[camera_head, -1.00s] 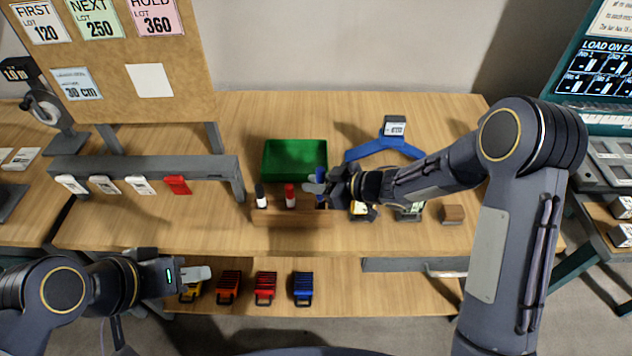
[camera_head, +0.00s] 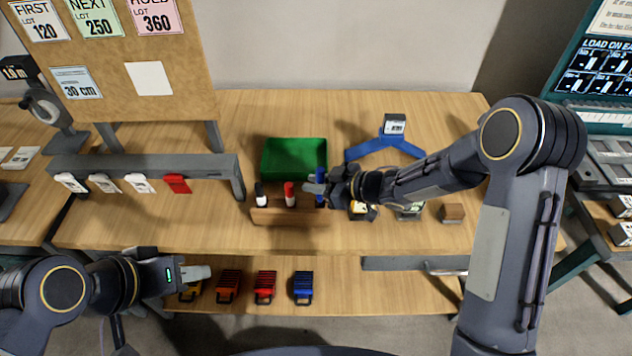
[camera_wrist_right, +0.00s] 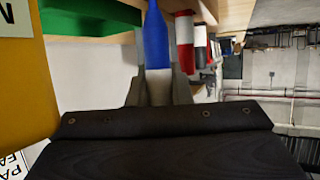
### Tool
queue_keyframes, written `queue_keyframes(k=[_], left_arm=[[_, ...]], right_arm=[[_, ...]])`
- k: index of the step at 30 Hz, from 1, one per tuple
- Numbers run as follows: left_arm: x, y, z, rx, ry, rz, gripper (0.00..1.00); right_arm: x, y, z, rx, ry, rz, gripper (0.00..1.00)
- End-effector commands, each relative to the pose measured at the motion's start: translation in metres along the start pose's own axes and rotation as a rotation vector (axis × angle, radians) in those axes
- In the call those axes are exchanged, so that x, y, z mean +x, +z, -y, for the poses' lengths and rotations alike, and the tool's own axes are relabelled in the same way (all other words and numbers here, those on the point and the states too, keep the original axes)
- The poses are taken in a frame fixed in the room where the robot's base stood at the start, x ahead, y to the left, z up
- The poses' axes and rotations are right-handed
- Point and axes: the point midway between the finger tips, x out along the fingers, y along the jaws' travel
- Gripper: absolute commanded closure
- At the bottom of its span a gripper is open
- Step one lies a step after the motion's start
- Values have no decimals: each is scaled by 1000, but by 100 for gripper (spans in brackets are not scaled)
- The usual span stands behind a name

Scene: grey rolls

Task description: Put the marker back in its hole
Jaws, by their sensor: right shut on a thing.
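A wooden marker block (camera_head: 290,216) stands near the front of the table. My right gripper (camera_head: 318,187) is shut on the blue marker (camera_head: 321,176) at the block's right end.
A green tray (camera_head: 295,143) lies behind the block. A blue stand (camera_head: 384,148) and a small wooden block (camera_head: 452,213) are to the right. A grey rail with tags (camera_head: 140,168) is at left. Several coloured cases (camera_head: 265,284) sit on the lower shelf.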

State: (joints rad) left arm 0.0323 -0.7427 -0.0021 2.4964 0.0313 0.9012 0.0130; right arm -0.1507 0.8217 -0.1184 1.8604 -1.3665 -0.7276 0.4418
Motion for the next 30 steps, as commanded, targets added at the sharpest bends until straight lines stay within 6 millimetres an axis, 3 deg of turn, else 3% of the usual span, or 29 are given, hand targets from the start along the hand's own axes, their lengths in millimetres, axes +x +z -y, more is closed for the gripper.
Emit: queue_keyframes(k=[11, 12, 17, 26, 30], left_arm=[[7, 3, 3, 0, 0, 0, 64], [6, 3, 3, 0, 0, 0, 64], [6, 3, 3, 0, 0, 0, 64], [6, 3, 3, 0, 0, 0, 64], [7, 4, 3, 0, 0, 0, 64]], right_arm=[[4, 10, 0, 0, 0, 0, 100], [4, 8, 0, 0, 0, 0, 76], [4, 9, 0, 1, 0, 1, 56], [2, 10, 0, 4, 1, 3, 56], [-15, 10, -1, 4, 5, 2, 56]])
